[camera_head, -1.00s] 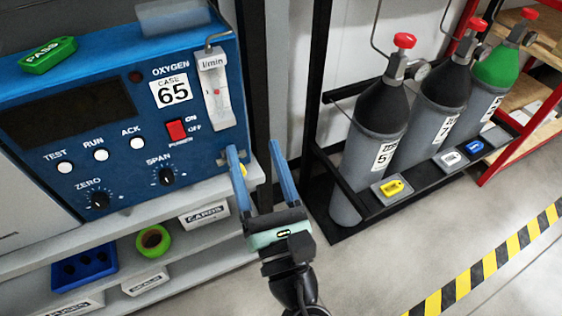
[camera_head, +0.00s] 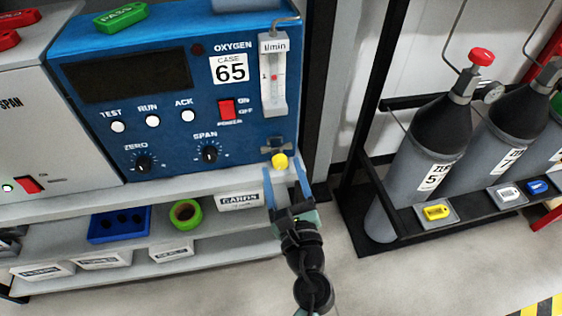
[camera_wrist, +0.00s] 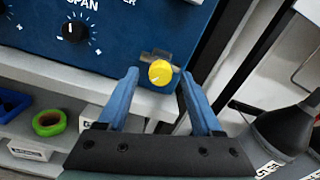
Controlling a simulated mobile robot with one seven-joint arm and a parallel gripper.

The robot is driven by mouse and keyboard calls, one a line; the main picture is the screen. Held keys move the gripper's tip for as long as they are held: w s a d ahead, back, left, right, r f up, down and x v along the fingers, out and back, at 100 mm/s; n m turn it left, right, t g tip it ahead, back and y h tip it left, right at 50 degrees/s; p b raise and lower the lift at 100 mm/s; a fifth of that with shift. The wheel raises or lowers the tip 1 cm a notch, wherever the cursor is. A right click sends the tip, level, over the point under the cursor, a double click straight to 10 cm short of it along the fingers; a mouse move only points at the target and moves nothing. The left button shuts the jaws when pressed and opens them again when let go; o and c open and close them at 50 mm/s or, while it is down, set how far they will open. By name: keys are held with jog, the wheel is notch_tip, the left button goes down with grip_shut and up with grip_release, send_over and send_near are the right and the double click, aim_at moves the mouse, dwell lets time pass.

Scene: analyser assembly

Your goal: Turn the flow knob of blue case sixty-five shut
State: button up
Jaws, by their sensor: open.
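The blue case sixty-five (camera_head: 90,122) stands on a shelf, with a label reading CASE 65 and a flow tube (camera_head: 274,85) at its right side. Its yellow flow knob (camera_head: 279,161) sits on a metal fitting below the tube, at the lower right of the front. In the wrist view the round yellow knob (camera_wrist: 160,72) shows a pale mark line and lies ahead of the gap between my fingers. My gripper (camera_head: 285,172) is open and empty, its blue fingers pointing toward the knob. In the wrist view the fingertips (camera_wrist: 158,80) appear left and right of the knob, not closed on it.
A grey case (camera_head: 60,150) stands left of the blue one. Grey gas cylinders (camera_head: 430,150) stand in a black rack at right. A dark upright post is right of the case.

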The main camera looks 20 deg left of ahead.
jog(key=shift+x, duration=1.25)
jog(key=shift+c, duration=0.2)
grip_shut()
